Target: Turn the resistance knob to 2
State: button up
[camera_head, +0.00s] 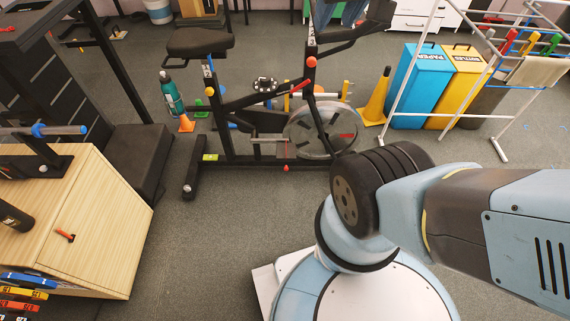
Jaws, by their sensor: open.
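A black exercise bike (255,161) stands upright on the grey floor at the top middle of the head view. Its saddle (200,41) is on the left and its silver flywheel (312,138) is low on the right. A round red knob (311,62) sits on the handlebar post, with a red lever (301,85) just below it. My gripper is out of view.
A wooden cabinet (105,215) stands at left. A yellow cone (376,98), blue bin (413,85), yellow bin (457,83) and white rack (497,150) are right. Floor before the bike is clear.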

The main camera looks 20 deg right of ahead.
aim_at(265, 81)
jog(key=z, duration=0.15)
jog(key=k, duration=0.1)
jog(key=u, duration=0.35)
jog(key=i, duration=0.95)
jog(key=z, duration=0.3)
